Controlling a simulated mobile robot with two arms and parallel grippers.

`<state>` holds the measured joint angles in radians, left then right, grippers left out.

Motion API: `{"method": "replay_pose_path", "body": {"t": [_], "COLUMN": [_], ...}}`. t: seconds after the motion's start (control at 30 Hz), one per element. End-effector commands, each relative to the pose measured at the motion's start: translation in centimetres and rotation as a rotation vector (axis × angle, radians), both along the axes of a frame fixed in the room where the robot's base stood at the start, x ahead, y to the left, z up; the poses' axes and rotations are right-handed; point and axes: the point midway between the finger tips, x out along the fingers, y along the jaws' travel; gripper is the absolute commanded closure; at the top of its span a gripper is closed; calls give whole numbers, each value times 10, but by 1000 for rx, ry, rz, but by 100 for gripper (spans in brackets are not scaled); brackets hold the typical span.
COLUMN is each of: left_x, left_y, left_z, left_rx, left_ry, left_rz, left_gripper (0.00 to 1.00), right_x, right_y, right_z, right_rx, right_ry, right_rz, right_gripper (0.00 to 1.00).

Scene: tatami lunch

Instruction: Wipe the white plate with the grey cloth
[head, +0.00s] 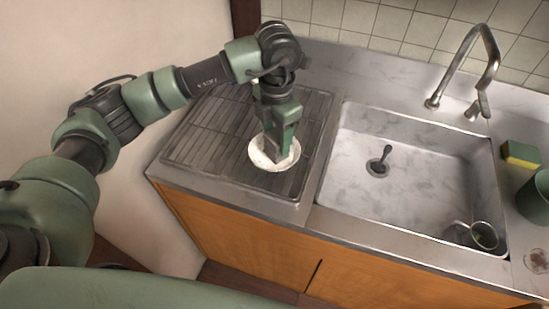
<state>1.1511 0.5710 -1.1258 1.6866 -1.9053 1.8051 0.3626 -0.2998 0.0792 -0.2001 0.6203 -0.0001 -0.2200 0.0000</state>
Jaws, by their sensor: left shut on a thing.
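The white plate (257,160) lies on the ribbed metal drainboard left of the sink. My left gripper (275,157) comes straight down over the plate, with its fingertips low inside the rim. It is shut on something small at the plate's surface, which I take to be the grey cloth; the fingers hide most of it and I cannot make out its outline. The gripper also covers the plate's middle and part of its far rim. My right gripper is not in view.
The sink basin (420,165) is to the right, with a dark stemmed thing (380,160) at its drain and a cup (484,235) in its near right corner. A tap (470,60) stands behind. A yellow-green sponge (521,154) and green container (537,196) are at right.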

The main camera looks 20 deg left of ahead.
Motion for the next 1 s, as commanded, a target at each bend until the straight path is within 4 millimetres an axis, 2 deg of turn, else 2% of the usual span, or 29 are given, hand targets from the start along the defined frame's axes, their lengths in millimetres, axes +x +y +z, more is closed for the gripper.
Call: {"method": "replay_pose_path", "body": {"t": [0.37, 0.47, 1.0], "left_x": [0, 1, 6], "left_y": [0, 1, 3], "left_z": [0, 1, 1], "left_rx": [0, 0, -1], "left_ry": [1, 1, 2], "left_rz": [26, 142, 1013], "left_gripper": [82, 82, 82], "right_x": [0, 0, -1], "right_y": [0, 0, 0], "right_z": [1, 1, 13], "right_rx": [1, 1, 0], "right_ry": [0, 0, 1], "right_rz": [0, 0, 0], "right_gripper": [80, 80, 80]}}
